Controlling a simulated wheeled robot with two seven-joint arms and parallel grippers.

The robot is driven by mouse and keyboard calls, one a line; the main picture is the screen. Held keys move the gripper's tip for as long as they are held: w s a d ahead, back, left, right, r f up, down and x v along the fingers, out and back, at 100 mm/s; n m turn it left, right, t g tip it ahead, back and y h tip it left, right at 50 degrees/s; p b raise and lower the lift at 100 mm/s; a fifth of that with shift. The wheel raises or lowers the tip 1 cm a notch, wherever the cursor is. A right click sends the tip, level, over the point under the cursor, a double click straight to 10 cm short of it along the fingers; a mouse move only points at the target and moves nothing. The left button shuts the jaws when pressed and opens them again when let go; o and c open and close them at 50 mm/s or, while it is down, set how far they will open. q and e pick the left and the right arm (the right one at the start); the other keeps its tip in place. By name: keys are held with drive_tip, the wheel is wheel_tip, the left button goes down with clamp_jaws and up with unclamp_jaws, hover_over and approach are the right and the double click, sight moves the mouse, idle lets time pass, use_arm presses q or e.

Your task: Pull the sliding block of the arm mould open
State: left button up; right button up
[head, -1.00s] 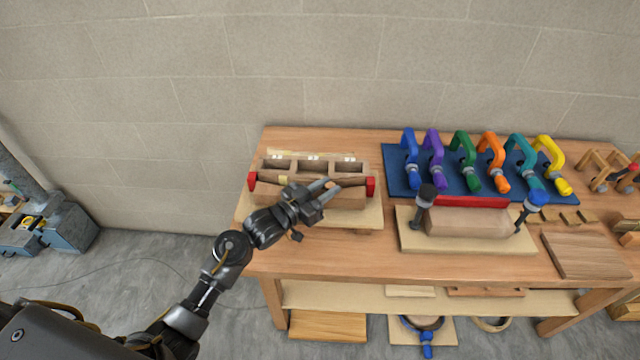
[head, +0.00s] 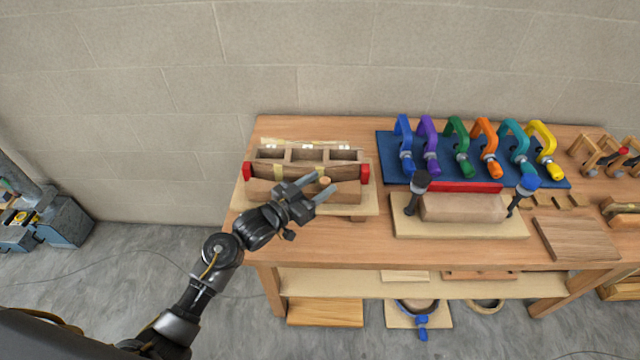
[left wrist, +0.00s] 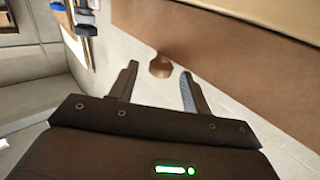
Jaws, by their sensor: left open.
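The arm mould (head: 308,153) is a wooden box with open compartments and red ends, lying on a pale board at the table's left. Its sliding block (head: 345,194) is the plain wooden piece along the front, with a round wooden knob (head: 325,181). My left gripper (head: 326,184) is open at the block's front, with its fingers either side of the knob. In the left wrist view the knob (left wrist: 160,67) shows beyond and between the open fingertips, with a gap on each side. The arm hides the block's left part. My right gripper is not in view.
A blue rack (head: 385,150) with several coloured clamps stands at the back right. A second board (head: 405,229) with a clamped wooden block lies to the right. The table's front left edge is bare, and a shelf (head: 375,286) runs below.

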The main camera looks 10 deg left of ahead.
use_arm(q)
drive_tip(key=b+v, duration=0.2)
drive_tip(key=v, duration=0.8)
